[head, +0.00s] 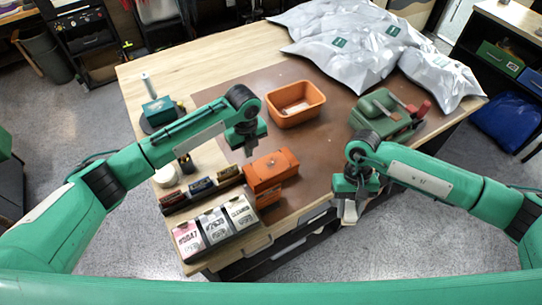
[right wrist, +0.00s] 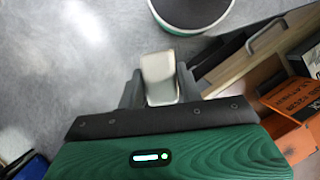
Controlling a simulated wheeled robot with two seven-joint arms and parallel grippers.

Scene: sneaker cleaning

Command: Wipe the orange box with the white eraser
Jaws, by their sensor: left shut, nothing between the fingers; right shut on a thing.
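The orange box (head: 270,168) stands near the front edge of the table, right of the row of small boxes. Part of an orange box with dark lettering (right wrist: 300,92) shows at the right of the right wrist view. My right gripper (head: 349,203) is shut on the white eraser (head: 350,212), out past the table's front edge and apart from the box, to its right. The eraser (right wrist: 159,76) sticks out between the fingers in the right wrist view. My left gripper (head: 247,148) is shut and empty, pointing down just behind the orange box.
An orange open bin (head: 295,112) stands behind on the brown mat (head: 325,150). A green machine (head: 388,115) is at the right, with silver bags (head: 345,50) behind. Several small boxes (head: 215,228) line the front left. The mat between bin and orange box is mostly clear.

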